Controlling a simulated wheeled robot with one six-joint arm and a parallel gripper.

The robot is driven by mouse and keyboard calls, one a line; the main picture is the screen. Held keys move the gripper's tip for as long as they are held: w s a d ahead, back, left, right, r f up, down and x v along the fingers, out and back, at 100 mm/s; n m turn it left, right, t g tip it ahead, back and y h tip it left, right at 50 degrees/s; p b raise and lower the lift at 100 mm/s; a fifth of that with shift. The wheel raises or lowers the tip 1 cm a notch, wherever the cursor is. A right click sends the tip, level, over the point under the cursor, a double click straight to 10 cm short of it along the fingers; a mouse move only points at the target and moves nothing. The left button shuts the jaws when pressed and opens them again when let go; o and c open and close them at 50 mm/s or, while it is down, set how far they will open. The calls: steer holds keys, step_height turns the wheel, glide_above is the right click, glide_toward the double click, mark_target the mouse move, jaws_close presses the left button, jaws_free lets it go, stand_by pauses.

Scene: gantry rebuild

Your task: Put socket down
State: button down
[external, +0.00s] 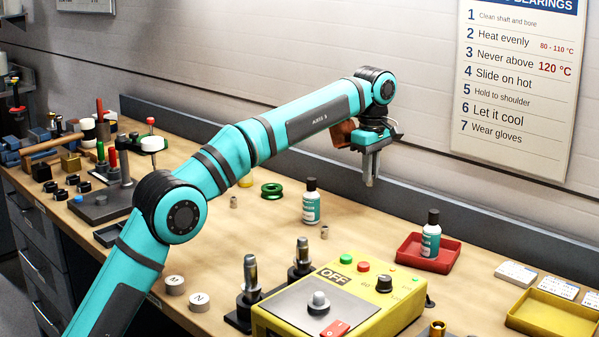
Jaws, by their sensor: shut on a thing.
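My gripper (371,180) is in the air above the back right part of the bench, pointing down. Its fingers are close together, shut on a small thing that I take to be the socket. The socket is mostly hidden between the grey fingers, and its shape cannot be made out. The gripper is clear of the bench top (375,235), to the right of and higher than a white and teal bottle with a black cap (311,204).
A red tray (408,250) holds a second bottle (431,238). A yellow heater box (345,305) stands in front, beside dark posts (250,285). A yellow tray (545,325) is at right. Small tan cylinders (324,232) and a green spool (271,191) stand nearby. Bench below my gripper is mostly bare.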

steer(key=shift+w+a+r, duration=0.1)
steer(key=shift+a+r, duration=0.25)
steer(key=shift+a, duration=0.05)
steer(key=w+a, duration=0.1)
steer(key=a, duration=2.5)
steer(key=shift+w+a+f, duration=0.1)
steer(key=shift+f, duration=4.9)
steer(key=shift+f, duration=0.1)
steer(key=c, duration=1.4)
jaws_free()
steer(key=shift+o, duration=0.2)
